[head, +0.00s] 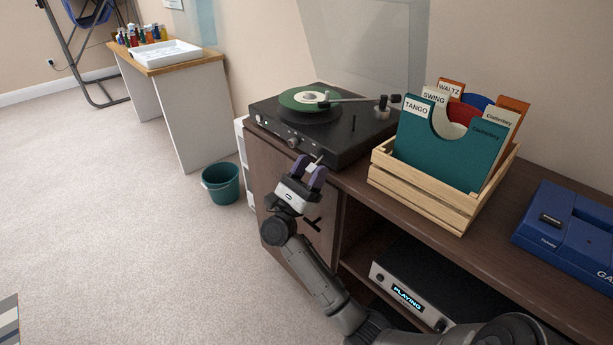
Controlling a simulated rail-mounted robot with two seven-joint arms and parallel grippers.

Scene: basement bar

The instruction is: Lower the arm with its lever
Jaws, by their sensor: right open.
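A black turntable (345,145) with a clear raised lid (365,50) stands on the dark wood cabinet. A green record (298,101) with a pale label lies on its platter. The tonearm (352,99) reaches from its pivot at the right to over the record; I cannot tell whether its tip touches. My right gripper (309,168) is open at the turntable's front edge, right of a round knob (292,142). A small light stick-like part (318,159) shows by its fingertips; I cannot tell whether it is the lever. My left gripper is out of view.
A wooden crate (425,202) of record sleeves stands right of the turntable, with a blue case (570,240) beyond. An amplifier (405,297) reading "PLAYING" sits on the shelf below. A green bin (221,185) stands on the floor at left.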

